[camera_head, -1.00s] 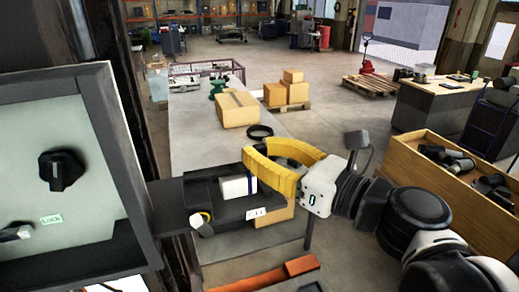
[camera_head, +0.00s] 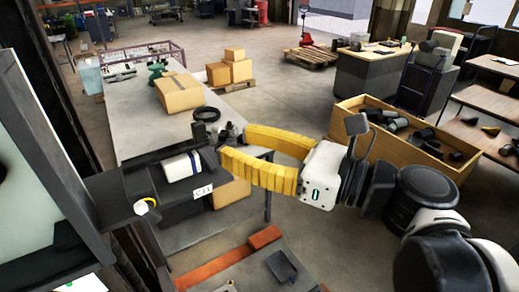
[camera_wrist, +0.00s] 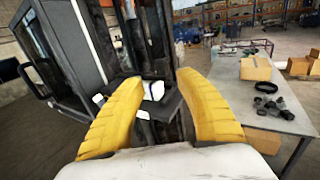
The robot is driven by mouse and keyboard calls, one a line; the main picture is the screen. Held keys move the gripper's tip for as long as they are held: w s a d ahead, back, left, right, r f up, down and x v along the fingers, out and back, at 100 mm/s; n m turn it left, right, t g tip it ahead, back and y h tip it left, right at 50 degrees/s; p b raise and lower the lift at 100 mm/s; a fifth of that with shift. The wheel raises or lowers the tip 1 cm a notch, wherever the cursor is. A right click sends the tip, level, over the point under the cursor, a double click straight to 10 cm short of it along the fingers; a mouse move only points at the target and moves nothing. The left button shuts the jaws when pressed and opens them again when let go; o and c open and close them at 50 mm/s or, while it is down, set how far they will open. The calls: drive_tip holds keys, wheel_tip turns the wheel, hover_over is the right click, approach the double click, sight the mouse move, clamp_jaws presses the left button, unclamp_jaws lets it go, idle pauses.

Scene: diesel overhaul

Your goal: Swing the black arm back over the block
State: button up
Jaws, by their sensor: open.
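A dark block-like unit (camera_head: 172,190) stands at the left of the head view, with a white cylinder (camera_head: 182,166) and a small white label on it. A slim black bar (camera_head: 165,152) runs along its far side; I cannot tell for certain whether this is the black arm.
A dark-framed cabinet (camera_head: 50,150) stands close on the left. A grey bench (camera_head: 130,105) behind bears a cardboard box (camera_head: 179,93) and a black ring (camera_head: 206,114). A wooden bin (camera_head: 390,140) of dark parts stands right. An orange-red bar (camera_head: 225,260) lies in front.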

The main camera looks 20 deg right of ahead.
drive_tip(key=shift+v, duration=1.75)
drive_tip(key=shift+f, duration=0.1)
wheel_tip(320, 180, down, 35)
drive_tip(key=n+g+h+b, duration=0.55)
drive_tip(key=n+b, duration=0.55)
drive_tip(key=b, duration=1)
drive_tip(key=d+f+n+h+b, duration=0.4)
drive_tip(key=f+n+b, duration=0.3)
drive_tip(key=f+b, duration=0.3)
drive_tip(key=w+d+f+n+h+b, duration=0.1)
drive_tip(key=d+f+n+h+b, duration=0.2)
drive_tip(key=f, duration=1.4)
drive_tip(key=d+n+b, duration=0.2)
drive_tip(key=n+b, duration=0.3)
drive_tip(key=b, duration=0.2)
drive_tip(key=shift+w+f+n+h+b, duration=0.15)
drive_tip(key=shift+w+n+h+b, duration=0.05)
drive_tip(key=shift+n+h+b, duration=0.15)
drive_tip(key=shift+t, duration=0.25)
